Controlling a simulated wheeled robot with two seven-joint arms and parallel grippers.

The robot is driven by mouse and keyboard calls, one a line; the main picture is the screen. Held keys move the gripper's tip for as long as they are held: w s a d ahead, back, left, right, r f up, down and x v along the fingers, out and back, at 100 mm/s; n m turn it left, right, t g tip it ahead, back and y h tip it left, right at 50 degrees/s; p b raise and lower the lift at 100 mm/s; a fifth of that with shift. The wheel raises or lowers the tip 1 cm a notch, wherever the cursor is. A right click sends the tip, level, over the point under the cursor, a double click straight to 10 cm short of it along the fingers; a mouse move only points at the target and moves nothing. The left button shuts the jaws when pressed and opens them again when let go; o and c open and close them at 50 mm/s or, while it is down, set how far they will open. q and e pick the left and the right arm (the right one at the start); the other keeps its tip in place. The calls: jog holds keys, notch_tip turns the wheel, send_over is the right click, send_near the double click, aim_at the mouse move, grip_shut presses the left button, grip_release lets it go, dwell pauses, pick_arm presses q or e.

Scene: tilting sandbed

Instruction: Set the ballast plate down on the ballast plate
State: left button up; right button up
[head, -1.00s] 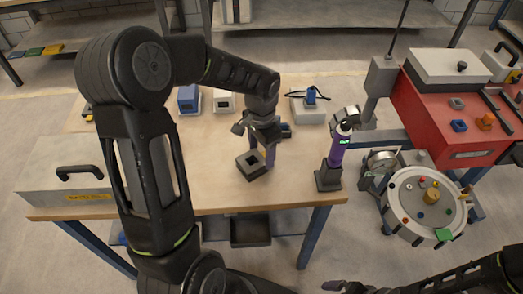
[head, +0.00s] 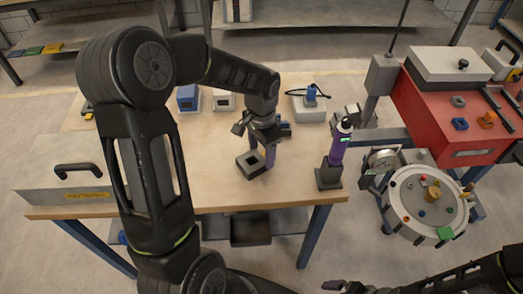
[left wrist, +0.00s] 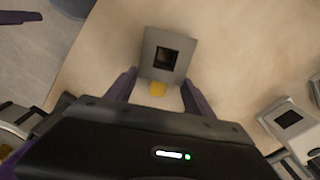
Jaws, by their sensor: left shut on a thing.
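My left gripper (head: 258,155) reaches down over the wooden table, fingers shut on a grey square ballast plate (head: 250,164) with a dark square opening. In the left wrist view the plate (left wrist: 168,53) lies just beyond the purple fingertips, with a yellow patch (left wrist: 158,89) between them. I cannot tell whether it touches the table, and no second plate can be made out beneath it. My right arm (head: 440,283) shows dark at the bottom right; its gripper cannot be made out clearly.
The table (head: 215,180) has free wood around the plate. Blue (head: 188,98) and whitish (head: 224,101) boxes stand behind. A round sandbed (head: 405,215) and a red cabinet (head: 430,105) are farther right.

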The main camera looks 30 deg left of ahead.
pick_arm(q)
jog(key=o, duration=1.5)
jog(key=shift+o, duration=0.2)
jog(key=shift+o, duration=1.1)
jog(key=shift+r, duration=0.1)
jog(key=shift+r+p, duration=2.95)
jog(key=shift+r, duration=1)
